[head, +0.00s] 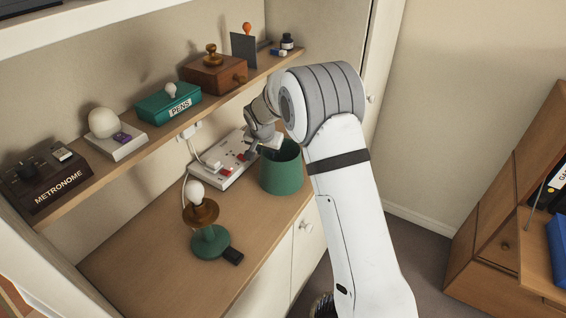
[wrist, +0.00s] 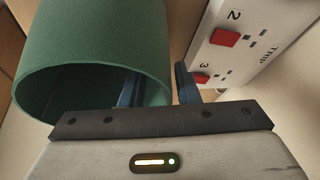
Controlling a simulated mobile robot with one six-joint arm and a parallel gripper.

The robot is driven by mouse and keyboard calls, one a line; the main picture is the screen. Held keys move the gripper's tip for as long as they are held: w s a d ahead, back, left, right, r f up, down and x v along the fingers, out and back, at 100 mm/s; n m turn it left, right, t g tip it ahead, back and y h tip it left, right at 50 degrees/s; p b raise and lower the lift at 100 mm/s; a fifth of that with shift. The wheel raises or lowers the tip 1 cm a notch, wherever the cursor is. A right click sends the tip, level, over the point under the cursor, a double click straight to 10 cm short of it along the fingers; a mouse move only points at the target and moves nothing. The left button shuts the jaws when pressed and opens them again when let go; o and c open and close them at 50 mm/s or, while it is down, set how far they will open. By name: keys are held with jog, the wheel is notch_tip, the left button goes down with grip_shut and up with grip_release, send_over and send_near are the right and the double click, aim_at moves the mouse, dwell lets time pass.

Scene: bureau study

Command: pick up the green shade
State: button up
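The green shade (head: 282,176) stands on the wooden desk top, near its right end, as an open-topped green cylinder. In the wrist view the shade (wrist: 90,50) fills the upper left, with its open rim facing my gripper. My gripper (head: 266,150) is at the shade's upper rim in the head view. In the wrist view my gripper (wrist: 157,84) is open. Its left finger is inside the shade's opening and its right finger is outside, with the shade's wall between them. I cannot tell whether either finger touches the wall.
A white power strip (head: 225,158) with red switches lies just left of the shade. A lamp base (head: 209,243) with a bare bulb stands at the front.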

jog(key=shift+x, duration=0.85)
jog(key=shift+a, duration=0.1)
grip_shut()
